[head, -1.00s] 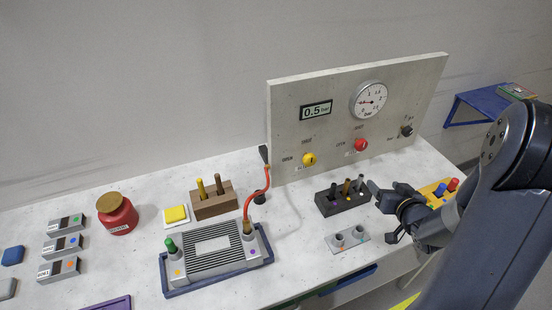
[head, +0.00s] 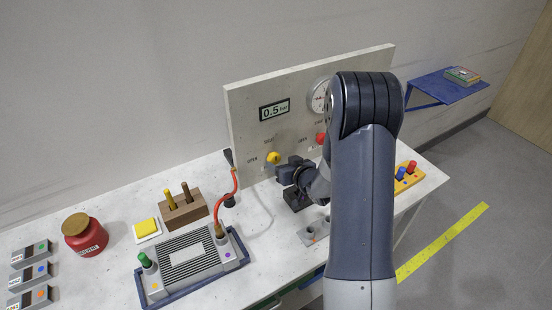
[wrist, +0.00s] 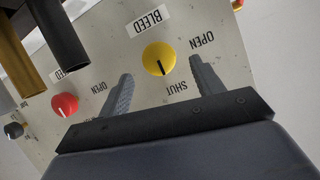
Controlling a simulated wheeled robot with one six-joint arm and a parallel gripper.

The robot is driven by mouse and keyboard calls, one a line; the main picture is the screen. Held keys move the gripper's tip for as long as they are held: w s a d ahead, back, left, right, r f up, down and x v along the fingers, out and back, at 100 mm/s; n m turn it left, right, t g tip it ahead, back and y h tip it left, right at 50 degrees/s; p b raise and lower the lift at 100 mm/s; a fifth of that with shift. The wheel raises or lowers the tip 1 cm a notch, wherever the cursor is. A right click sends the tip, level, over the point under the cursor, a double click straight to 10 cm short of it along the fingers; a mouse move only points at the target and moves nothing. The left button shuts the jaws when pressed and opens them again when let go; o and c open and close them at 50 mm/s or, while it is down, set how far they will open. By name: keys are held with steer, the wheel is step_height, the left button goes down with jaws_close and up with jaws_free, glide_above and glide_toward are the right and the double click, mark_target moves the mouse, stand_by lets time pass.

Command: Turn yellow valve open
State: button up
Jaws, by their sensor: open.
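The yellow valve (head: 274,158) is a round knob low on the upright grey panel (head: 243,115). In the wrist view the yellow valve (wrist: 159,59) sits under a BLEED label, with OPEN and SHUT marked around it; its dark pointer line points toward the lower side of the picture. My gripper (head: 283,170) is in front of the panel, close to the valve. In the wrist view my gripper (wrist: 160,83) is open and empty, its two fingers apart on either side below the valve. I see no contact with the valve.
A red knob (wrist: 64,104) is beside the yellow valve on the panel. Dark and brass-coloured rods (wrist: 62,35) stand close at the upper left of the wrist view. The jig (head: 190,262), red hose (head: 233,185) and wooden block (head: 183,211) are on the bench to the left.

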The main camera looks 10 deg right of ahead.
mark_target(276, 160)
steer(key=shift+p+x, duration=0.4)
steer(key=shift+x, duration=1.45)
steer(key=c, duration=1)
